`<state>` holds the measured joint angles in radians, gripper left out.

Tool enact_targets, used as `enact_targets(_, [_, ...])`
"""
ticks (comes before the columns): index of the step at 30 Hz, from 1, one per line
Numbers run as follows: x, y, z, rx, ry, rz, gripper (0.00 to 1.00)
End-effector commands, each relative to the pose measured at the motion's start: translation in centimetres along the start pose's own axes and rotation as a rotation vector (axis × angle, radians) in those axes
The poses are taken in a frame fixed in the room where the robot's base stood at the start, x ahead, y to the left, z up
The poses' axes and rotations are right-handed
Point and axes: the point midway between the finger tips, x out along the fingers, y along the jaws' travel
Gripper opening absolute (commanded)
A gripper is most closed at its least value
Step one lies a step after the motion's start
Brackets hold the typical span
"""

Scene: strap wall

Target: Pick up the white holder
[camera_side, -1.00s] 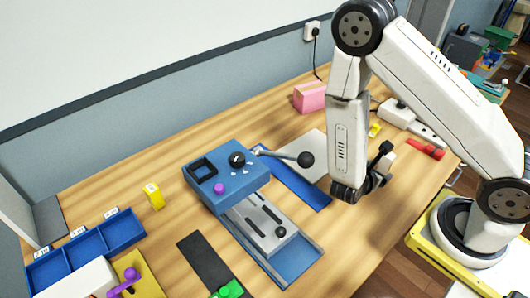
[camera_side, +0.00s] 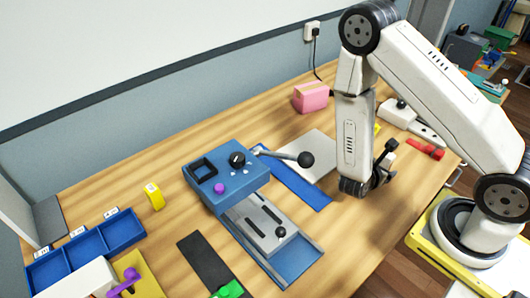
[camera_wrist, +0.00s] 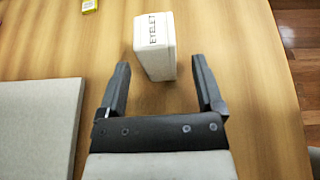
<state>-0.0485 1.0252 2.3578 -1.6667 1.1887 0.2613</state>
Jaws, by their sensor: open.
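The white holder (camera_wrist: 154,45), a pale upright block marked "EYELET", stands on the wooden table in the wrist view. My gripper (camera_wrist: 161,66) is open. Its two dark fingers point toward the holder, with the near end of the block between the fingertips and clear space on both sides; no contact shows. In the side view my gripper (camera_side: 384,168) is low over the right part of the table, and the arm and gripper hide the holder there.
A pale flat board (camera_wrist: 38,125) lies left of my gripper in the wrist view; in the side view it lies by the blue strip (camera_side: 300,185). A blue machine (camera_side: 230,185) with a black-knobbed lever stands farther left. A red item (camera_side: 427,150) and a pink box (camera_side: 311,97) are nearby.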

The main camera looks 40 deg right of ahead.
Motion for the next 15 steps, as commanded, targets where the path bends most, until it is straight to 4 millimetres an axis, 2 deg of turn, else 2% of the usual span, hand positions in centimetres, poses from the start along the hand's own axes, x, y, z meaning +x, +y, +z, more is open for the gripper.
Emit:
enact_targets(9, [2.8,0.0,-0.1,0.0,0.0,-0.003,0.85])
enact_targets(15, [3.6,0.0,-0.1,0.0,-0.001,-0.001,0.85])
